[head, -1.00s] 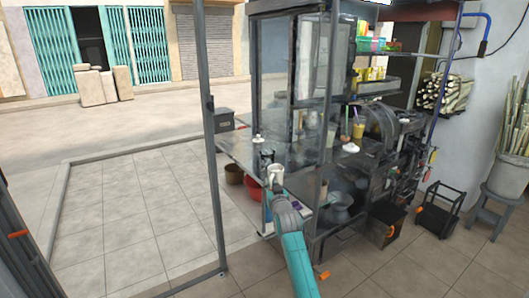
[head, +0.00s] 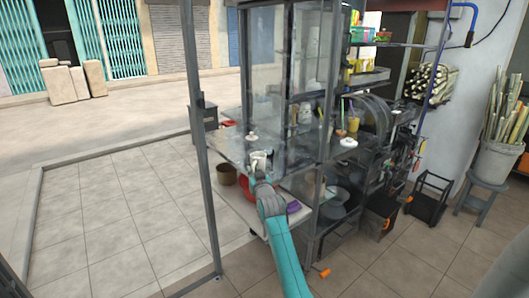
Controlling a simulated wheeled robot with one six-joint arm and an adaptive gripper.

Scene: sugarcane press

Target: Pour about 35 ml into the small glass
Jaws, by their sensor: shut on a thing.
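My gripper (head: 261,174) is at the counter's front left part, at the end of my teal and grey arm. It is shut on a small white vessel (head: 259,159), which looks like a cup or jug and appears upright. The fingers are too small to make out, and what is inside the vessel cannot be seen. I cannot pick out the small glass for certain. A glass with yellow content (head: 353,123) stands further right on the stall.
The metal stall counter (head: 230,147) has a glass cabinet (head: 283,65) above it. A metal post (head: 197,130) stands left of my arm. A brown pot (head: 227,174) and a purple item (head: 293,207) are lower down. Tiled floor at left is clear.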

